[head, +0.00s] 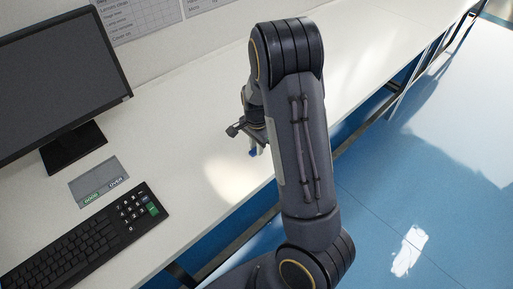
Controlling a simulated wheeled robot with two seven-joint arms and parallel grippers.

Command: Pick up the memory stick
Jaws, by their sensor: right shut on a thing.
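My right gripper (252,145) is beside the front edge of the white bench, partly hidden behind my right arm. It is shut on a small blue thing (253,152), which looks like the memory stick; only a little of it shows at the fingertips. The view does not show clearly whether it touches the bench. My left gripper is not in view.
A monitor (62,75) stands at the left of the white bench (190,110). A grey pad (98,180) with labels and a black keyboard (85,240) lie in front of it. The bench is clear between them and my right arm.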

